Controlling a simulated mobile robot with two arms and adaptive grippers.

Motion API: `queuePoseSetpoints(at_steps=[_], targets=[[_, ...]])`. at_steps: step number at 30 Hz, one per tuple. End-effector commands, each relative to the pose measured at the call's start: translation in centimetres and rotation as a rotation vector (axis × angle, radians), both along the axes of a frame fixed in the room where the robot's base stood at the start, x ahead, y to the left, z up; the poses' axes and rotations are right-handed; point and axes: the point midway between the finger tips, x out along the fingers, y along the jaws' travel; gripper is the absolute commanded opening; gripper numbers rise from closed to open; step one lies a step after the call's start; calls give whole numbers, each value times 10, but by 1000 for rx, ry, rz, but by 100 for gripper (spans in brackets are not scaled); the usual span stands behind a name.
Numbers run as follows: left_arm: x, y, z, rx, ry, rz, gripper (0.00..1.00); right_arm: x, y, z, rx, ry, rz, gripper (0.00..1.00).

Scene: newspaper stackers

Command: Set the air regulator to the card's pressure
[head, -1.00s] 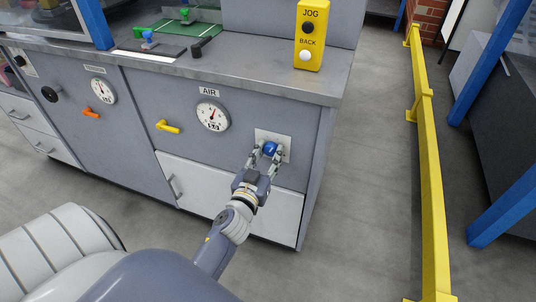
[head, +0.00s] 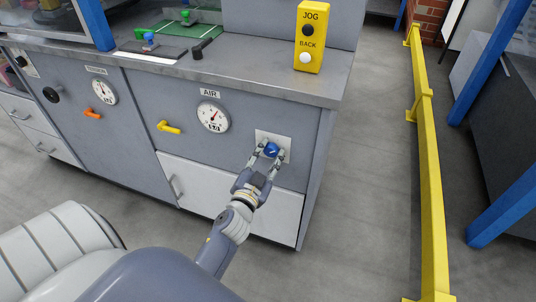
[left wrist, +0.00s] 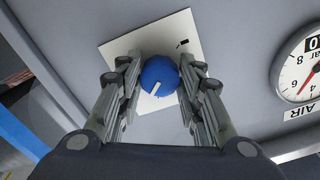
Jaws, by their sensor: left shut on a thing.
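The blue regulator knob (head: 271,149) sits on a pale square plate (head: 285,140) on the grey cabinet front. My left gripper (head: 269,157) is shut on the knob, one finger on each side. In the left wrist view the knob (left wrist: 160,76) lies between the fingers (left wrist: 160,95), and its white mark slants to the lower left. The round AIR gauge (head: 213,117) is left of the knob, with a red needle and a small readout too small to read surely. It is partly cut off in the left wrist view (left wrist: 302,65). No pressure card is readable. My right gripper is not in view.
A yellow lever (head: 168,127) is left of the gauge. A second gauge (head: 104,92) and an orange lever (head: 92,113) are farther left. A yellow JOG/BACK button box (head: 310,38) stands on the counter. A yellow rail (head: 427,170) runs along the right, with clear floor between.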

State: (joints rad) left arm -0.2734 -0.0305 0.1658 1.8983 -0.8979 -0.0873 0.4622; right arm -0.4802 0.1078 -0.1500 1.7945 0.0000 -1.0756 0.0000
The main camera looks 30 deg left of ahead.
Motion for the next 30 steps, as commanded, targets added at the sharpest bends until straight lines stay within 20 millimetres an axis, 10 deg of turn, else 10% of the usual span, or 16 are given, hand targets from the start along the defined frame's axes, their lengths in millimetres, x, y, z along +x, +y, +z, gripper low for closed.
queuePoseSetpoints(at_steps=[21,22,24,30], targets=[[1,0,2,95,19,-1,10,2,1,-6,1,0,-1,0],[1,0,2,94,19,-1,36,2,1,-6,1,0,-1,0],[1,0,2,94,19,-1,52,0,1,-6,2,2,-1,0],[0,0,1,94,21,-1,55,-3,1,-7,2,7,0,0]])
